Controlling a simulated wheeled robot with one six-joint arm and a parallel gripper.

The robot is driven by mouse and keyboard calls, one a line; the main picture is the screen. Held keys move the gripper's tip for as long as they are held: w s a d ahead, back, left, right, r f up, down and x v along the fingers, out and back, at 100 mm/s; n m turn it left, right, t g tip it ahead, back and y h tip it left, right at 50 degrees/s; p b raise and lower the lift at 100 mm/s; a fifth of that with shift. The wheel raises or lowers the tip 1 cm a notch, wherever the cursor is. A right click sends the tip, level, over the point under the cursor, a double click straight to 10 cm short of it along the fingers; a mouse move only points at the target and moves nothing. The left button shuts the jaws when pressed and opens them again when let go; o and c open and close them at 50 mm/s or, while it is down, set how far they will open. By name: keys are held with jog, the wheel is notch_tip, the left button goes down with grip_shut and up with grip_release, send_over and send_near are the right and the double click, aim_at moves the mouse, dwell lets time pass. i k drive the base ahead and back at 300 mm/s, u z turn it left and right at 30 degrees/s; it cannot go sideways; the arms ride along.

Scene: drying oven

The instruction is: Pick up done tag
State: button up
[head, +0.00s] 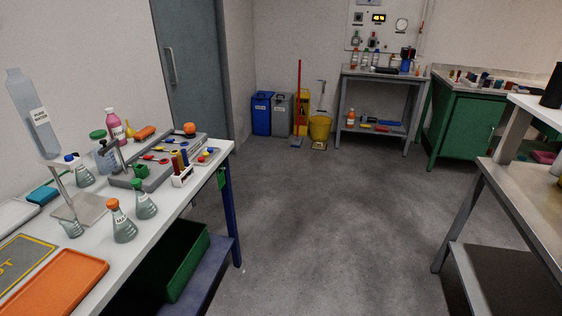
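I cannot make out a done tag in the head view; the small items on the far benches are too small to tell apart. My gripper is not in view. On the white bench (165,228) at the left, an orange tray (58,283) lies at the near end. A grey mat (22,262) with a yellow border and partly cut-off lettering lies behind it.
The left bench also holds flasks (124,227), bottles and a grey tray rack. A steel table (500,185) stands at the right, a green cabinet (470,125) behind it. Bins (262,113) and a yellow bucket (320,128) stand at the back. The middle floor is clear.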

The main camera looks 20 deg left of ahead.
aim_at(220, 177)
jog(key=z, duration=0.15)
jog(key=i, duration=0.95)
jog(key=u, duration=0.65)
jog(key=i, duration=0.75)
jog(key=u, duration=1.2)
jog(key=i, duration=0.35)
jog(key=u, duration=0.25)
